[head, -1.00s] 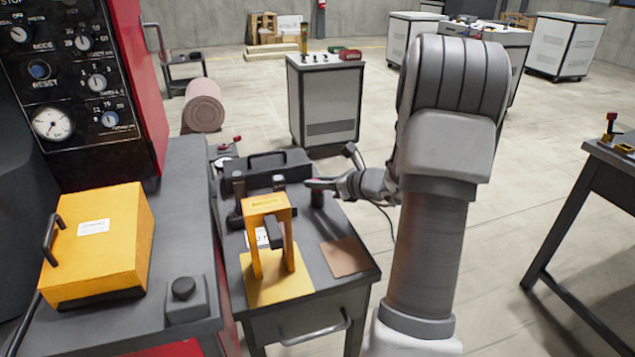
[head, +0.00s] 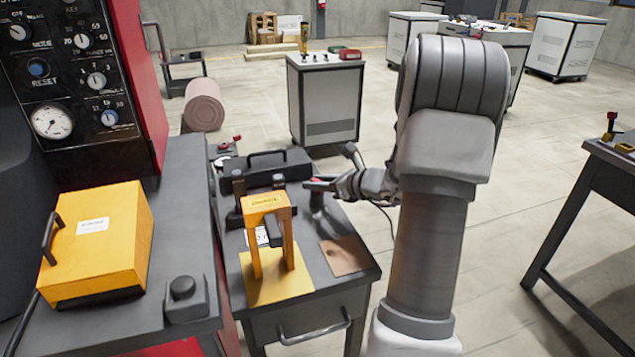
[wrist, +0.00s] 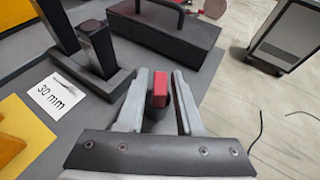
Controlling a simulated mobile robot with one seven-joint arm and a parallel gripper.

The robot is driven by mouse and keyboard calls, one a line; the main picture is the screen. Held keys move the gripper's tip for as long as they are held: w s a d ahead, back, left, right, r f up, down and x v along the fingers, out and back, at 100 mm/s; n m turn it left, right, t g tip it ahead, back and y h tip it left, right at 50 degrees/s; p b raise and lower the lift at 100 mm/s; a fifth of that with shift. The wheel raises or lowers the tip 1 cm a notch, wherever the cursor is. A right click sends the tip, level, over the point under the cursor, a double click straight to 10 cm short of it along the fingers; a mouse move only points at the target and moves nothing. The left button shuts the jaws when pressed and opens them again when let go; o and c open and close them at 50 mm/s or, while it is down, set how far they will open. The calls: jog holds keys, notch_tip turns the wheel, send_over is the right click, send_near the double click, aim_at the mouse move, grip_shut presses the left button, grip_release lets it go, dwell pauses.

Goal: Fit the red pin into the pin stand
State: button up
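The red pin (wrist: 160,88) shows in the wrist view between the fingers of my gripper (wrist: 162,84). The fingers stand apart, with a narrow gap on each side of the red part. A dark rounded piece (wrist: 157,112) shows directly below the red part; I cannot tell whether it belongs to the pin or to the pin stand, or how deep the pin sits. In the head view my gripper (head: 320,185) is over the right back part of the cart, with a bit of red at its fingers. A short upright post (head: 317,203) shows beneath it.
A dark fixture with two uprights (wrist: 98,50) stands left of my gripper, beside a "30 mm" card (wrist: 55,98). A black handled case (wrist: 165,30) lies behind. A yellow arch (head: 268,205) stands in front. A brown pad (head: 345,257) lies on the cart's right side.

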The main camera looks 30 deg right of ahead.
jog(key=shift+o, duration=1)
jog(key=shift+s, duration=0.1)
jog(key=p+v, duration=0.3)
jog(key=v, duration=1.4)
jog(key=shift+d+p, duration=0.15)
jog(key=shift+p, duration=0.25)
jog(key=shift+r, duration=0.1)
